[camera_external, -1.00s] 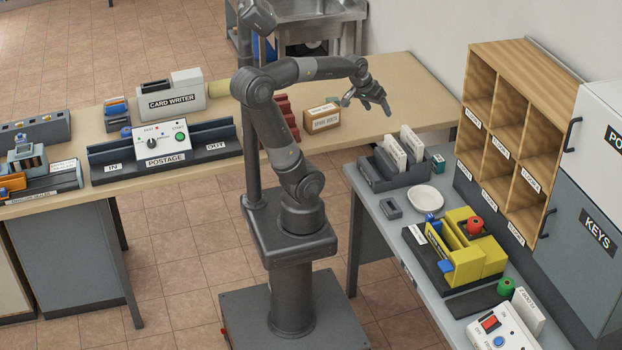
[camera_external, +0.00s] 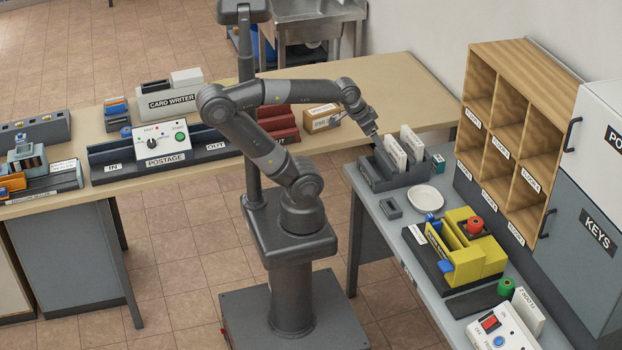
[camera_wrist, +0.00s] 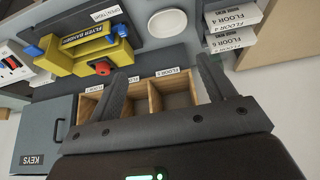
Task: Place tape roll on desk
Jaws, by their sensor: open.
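My gripper (camera_external: 374,132) is open and empty, above the dark rack at the far end of the grey desk (camera_external: 385,222). In the wrist view my gripper (camera_wrist: 161,72) has its two fingers spread, with nothing held between them. I cannot tell for sure which item is the tape roll. The wooden-topped desk (camera_external: 420,95) runs behind my arm.
The dark rack (camera_external: 385,180) holds upright white floor cards. A pale round dish (camera_external: 426,197) lies beside it. Wooden pigeonholes (camera_external: 510,140) and the keys cabinet (camera_external: 585,220) stand along the right. A cardboard box (camera_external: 321,118) is on the wooden desk, whose right end is largely clear.

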